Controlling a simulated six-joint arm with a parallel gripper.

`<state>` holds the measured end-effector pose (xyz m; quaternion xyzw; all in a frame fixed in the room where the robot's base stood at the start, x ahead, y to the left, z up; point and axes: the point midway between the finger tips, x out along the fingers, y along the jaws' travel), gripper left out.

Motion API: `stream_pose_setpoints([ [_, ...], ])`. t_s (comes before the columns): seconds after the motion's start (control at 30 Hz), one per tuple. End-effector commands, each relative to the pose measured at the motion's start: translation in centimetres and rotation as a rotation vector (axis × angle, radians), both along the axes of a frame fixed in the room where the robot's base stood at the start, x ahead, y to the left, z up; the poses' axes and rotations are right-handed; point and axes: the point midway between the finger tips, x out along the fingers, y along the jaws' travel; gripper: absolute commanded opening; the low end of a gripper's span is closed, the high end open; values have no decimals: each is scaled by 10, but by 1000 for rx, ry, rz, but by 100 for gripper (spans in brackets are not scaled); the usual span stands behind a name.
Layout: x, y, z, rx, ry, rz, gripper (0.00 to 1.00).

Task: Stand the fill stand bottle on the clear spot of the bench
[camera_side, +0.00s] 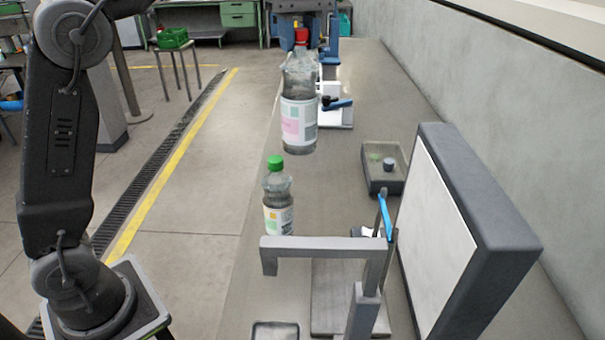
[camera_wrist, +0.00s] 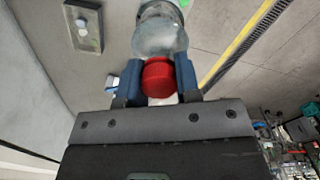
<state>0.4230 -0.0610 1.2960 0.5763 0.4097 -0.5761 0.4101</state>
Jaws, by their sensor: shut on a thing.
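A large clear bottle with a white, pink and green label (camera_side: 299,120) hangs upright below my gripper, and its base appears to be above the bench (camera_side: 225,290). My gripper (camera_side: 301,38) is shut on its red cap. In the wrist view the two blue fingers of my gripper (camera_wrist: 158,80) close on both sides of the red cap (camera_wrist: 158,78), with the clear bottle shoulder (camera_wrist: 160,35) beyond them. The bottle's lower part is cut off in that view.
A smaller green-capped bottle (camera_side: 278,200) stands on the bench, near a grey frame (camera_side: 325,245) with a blue lever. A grey tray (camera_side: 372,180) holds small parts. A big white-faced panel (camera_side: 440,230) stands at right. A white-based device (camera_side: 340,118) is behind the held bottle.

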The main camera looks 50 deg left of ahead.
Motion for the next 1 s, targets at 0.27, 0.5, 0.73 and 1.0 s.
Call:
stream_pose_setpoints([
  [0.27, 28, 80, 1, 0, -2, 12, 0],
  [0.5, 36, 139, -1, 0, -2, 11, 0],
  [0.73, 37, 175, -2, 0, -3, 8, 0],
  [1.0, 35, 200, -4, 1, -3, 9, 0],
])
